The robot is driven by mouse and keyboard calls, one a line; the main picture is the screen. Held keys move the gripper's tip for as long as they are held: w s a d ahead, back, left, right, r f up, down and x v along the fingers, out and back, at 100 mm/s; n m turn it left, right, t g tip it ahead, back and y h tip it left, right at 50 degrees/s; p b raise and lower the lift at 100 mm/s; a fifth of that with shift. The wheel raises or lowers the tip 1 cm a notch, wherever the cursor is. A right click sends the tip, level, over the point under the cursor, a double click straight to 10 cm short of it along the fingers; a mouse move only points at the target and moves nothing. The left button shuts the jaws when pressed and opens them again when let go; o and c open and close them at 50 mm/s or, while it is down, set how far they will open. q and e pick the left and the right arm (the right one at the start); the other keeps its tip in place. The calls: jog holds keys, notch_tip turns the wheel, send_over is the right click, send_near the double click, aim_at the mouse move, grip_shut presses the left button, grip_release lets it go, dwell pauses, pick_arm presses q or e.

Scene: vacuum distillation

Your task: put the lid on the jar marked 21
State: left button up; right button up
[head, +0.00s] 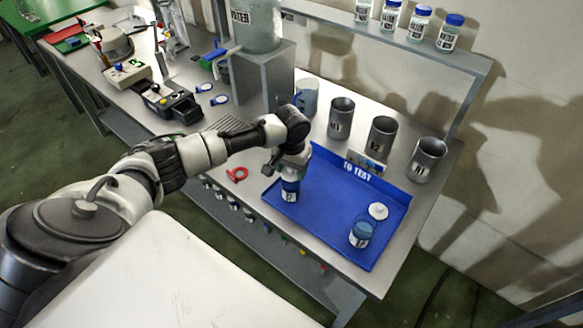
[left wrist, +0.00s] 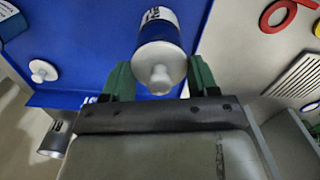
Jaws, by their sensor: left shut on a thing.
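My left gripper (head: 291,168) is shut on a white knobbed lid (left wrist: 160,78), its green fingers on either side. The lid is at the top of an upright jar with blue contents and a white label (head: 290,190). The lid and jar look in line; I cannot tell whether the lid is fully seated. The label is too small to read surely. A second jar (head: 360,234) stands at the front of the blue tray (head: 325,210). Another white lid (head: 378,211) lies beside it, knob up; it also shows in the left wrist view (left wrist: 42,70). My right gripper is out of view.
Grey metal cups (head: 341,118) stand in a row behind the tray, near a small sign. A red ring-shaped thing (head: 237,174) lies left of the tray. A grey block (head: 262,75) carries a large water vessel. The tray's middle is clear.

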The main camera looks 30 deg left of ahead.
pick_arm(q)
jog(key=shift+f+p, duration=0.2)
jog(key=shift+p, duration=0.1)
dwell(0.5)
jog(key=o, duration=1.2)
jog(key=shift+r, duration=0.15)
notch_tip(320, 180, up, 5)
jog(key=p, duration=0.5)
jog(key=shift+f, duration=0.2)
jog(key=shift+r, duration=1.05)
